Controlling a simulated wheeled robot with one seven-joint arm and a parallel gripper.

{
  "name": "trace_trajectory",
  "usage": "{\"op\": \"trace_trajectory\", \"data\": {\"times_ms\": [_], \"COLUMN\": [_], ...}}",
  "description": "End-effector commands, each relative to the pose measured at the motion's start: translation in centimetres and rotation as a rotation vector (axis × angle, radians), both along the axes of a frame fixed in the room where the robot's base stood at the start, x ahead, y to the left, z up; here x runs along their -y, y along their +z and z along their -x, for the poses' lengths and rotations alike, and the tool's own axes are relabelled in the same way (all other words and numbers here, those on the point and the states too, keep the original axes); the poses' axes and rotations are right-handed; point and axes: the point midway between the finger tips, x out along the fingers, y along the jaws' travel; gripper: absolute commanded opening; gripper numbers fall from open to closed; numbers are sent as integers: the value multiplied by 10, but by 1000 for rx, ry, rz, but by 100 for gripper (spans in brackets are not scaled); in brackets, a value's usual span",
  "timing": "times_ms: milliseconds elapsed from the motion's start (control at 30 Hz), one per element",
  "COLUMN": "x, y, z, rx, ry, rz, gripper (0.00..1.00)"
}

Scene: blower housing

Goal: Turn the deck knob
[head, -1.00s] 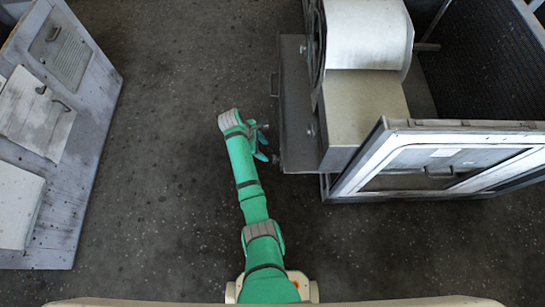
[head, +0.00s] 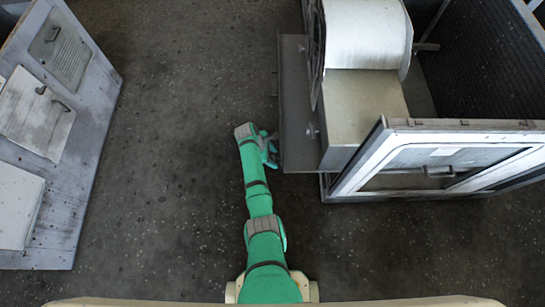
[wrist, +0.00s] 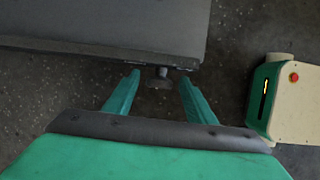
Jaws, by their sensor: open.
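The deck knob (wrist: 160,80) is a small dark grey knob on a short stem. It sticks out from the edge of the grey deck plate (wrist: 120,25) in the wrist view. My gripper (wrist: 160,90) is open, with its two green fingers on either side of the knob and gaps visible to both. I cannot tell whether the fingertips are level with it in depth. In the head view my gripper (head: 271,150) is at the left edge of the deck plate (head: 297,120), and the knob cannot be made out there.
The blower housing (head: 365,35) and a box with a white-framed window (head: 395,155) stand to the right. A grey panel with handles (head: 85,130) stands at the left. The dark floor (head: 170,170) between them is clear.

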Motion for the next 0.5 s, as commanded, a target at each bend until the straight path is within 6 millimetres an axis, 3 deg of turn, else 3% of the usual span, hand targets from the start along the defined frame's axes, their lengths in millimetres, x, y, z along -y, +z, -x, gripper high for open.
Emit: {"op": "trace_trajectory", "data": {"times_ms": [200, 367, 500], "x": [0, 1, 3], "y": [0, 0, 0], "z": [0, 0, -1], "rx": [0, 1, 4], "ry": [1, -2, -4], "rz": [0, 0, 0], "gripper": [50, 12, 9]}}
